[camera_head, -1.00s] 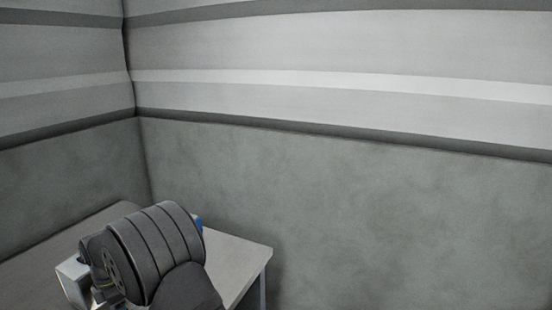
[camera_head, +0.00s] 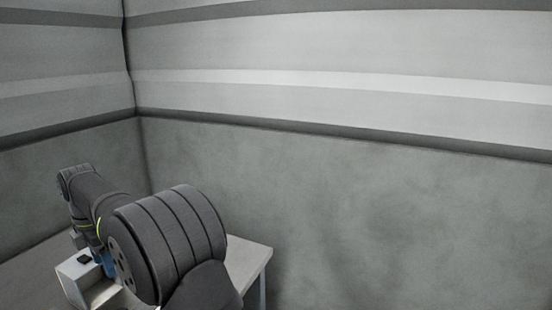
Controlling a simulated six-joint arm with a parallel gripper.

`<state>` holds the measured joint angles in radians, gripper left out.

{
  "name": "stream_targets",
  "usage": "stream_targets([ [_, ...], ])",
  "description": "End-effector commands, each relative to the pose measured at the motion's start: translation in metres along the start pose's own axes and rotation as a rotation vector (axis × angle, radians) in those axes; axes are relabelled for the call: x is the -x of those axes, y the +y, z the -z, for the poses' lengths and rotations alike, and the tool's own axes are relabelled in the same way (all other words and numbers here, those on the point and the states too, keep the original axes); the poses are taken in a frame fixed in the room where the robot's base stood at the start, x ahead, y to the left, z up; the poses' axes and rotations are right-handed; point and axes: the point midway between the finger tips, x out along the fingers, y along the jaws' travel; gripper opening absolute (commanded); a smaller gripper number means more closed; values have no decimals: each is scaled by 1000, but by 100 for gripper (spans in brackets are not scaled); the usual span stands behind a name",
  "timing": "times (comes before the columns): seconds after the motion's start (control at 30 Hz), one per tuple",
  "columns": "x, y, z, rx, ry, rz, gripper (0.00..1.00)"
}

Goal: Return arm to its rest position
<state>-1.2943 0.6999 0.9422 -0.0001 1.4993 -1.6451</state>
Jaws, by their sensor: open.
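My dark grey arm fills the lower left of the head view. Its big ribbed joint is in front, and slimmer links with a yellow-green band reach up and back to the left. I cannot make out my gripper's fingers. A small blue part shows low beside the ribbed joint, and I cannot tell whether it belongs to my arm. A pale box (camera_head: 73,283) with a small black piece (camera_head: 84,259) on top stands at the lower left, partly hidden by my arm.
A light grey table (camera_head: 247,258) lies under and behind my arm, with its right corner and a leg showing. Grey padded walls (camera_head: 350,215) meet in a corner behind it. The space right of the table is clear.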

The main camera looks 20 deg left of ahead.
Motion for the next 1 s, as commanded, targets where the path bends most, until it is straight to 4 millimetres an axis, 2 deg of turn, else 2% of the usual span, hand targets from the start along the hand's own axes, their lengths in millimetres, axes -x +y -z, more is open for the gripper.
stream_targets([
  [0.03,7,0,0,-11,0,-1,55],
  [0.6,2,0,0,-429,0,0,55],
  [1.0,-7,0,0,-449,0,0,55],
])
